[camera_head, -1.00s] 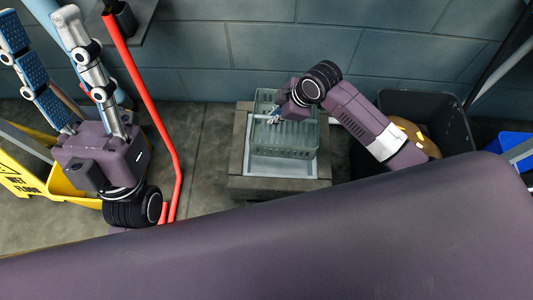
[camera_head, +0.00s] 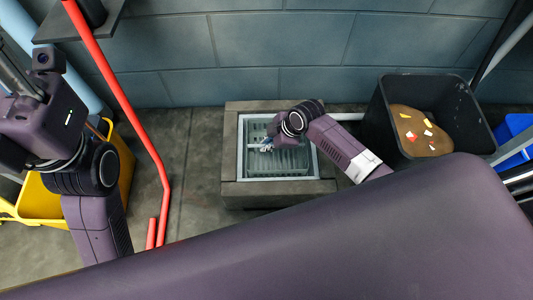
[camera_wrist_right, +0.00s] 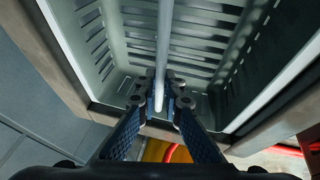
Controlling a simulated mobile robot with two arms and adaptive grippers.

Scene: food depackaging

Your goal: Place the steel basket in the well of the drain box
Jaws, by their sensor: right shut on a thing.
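The steel basket (camera_head: 290,162), grey-green with slotted walls, is down inside the pale-rimmed well of the drain box (camera_head: 232,188). Its slotted walls (camera_wrist_right: 200,45) also show in the right wrist view, inside the box's edge. I cannot tell whether it rests on the bottom. My right gripper (camera_head: 266,147) is over the basket. In the right wrist view its fingers (camera_wrist_right: 160,82) are shut on the basket's thin pale handle bar (camera_wrist_right: 164,40). My left gripper (camera_head: 18,75) is at the far left, mostly cut off by the picture edge.
A black bin (camera_head: 389,125) with brown contents and scraps stands to the right of the drain box. A red pipe (camera_head: 135,90) stands to the left, and a yellow bucket (camera_head: 40,200) is beyond it. A tiled wall (camera_head: 285,40) is behind. Bare floor lies around the box.

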